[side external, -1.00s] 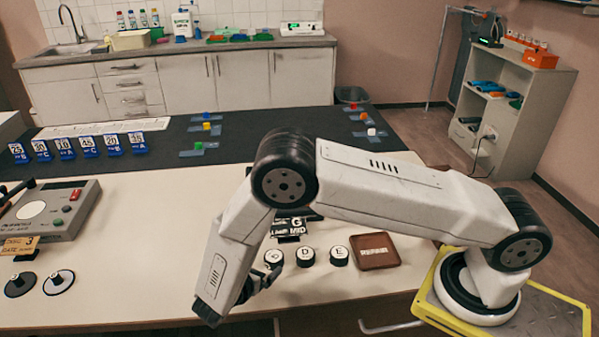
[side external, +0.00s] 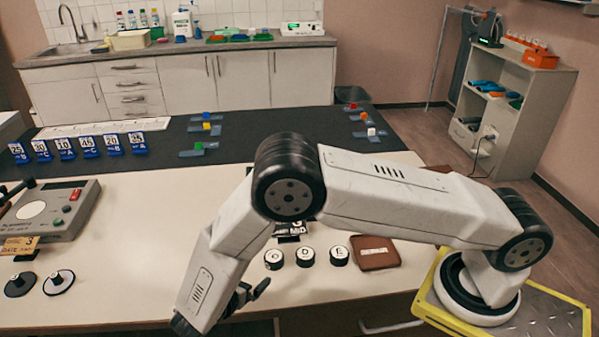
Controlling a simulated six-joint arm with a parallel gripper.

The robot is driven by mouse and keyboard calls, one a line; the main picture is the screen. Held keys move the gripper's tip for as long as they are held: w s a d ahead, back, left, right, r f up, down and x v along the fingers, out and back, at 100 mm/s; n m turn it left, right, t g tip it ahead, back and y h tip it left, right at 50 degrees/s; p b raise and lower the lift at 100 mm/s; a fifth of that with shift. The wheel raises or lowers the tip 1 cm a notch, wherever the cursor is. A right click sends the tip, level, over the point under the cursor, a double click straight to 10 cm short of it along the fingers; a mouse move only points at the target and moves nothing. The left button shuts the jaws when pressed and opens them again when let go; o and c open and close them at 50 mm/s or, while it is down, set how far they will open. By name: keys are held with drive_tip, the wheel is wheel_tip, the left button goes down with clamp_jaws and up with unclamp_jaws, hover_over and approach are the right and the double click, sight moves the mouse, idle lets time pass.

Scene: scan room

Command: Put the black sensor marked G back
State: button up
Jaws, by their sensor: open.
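Three short black pucks with white lettered tops stand in a row at the table's front: a left one (side external: 274,259) whose letter I cannot make out for sure, one marked D (side external: 305,257) and one marked E (side external: 339,256). I cannot tell which thing is the black sensor marked G. A dark sign (side external: 291,230) with "MID" on it stands behind the row, partly hidden by my arm. My gripper (side external: 250,294) is open near the front edge, in front and left of the left puck. Nothing shows between its fingers.
A brown tray (side external: 377,252) lies right of the pucks. Blue number cards (side external: 87,147) stand on the dark mat. The table between is clear.

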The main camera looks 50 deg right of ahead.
drive_tip(key=shift+d+r, duration=0.2)
drive_tip(key=shift+d, duration=0.15)
drive_tip(key=s+d+r+m+y, duration=1.1)
drive_tip(key=d+r+m+y, duration=0.2)
drive_tip(key=m, duration=0.7)
drive_tip(key=shift+d+r, duration=0.15)
drive_tip(key=shift+r, duration=0.15)
drive_tip(key=shift+s, duration=0.1)
idle(0.4)
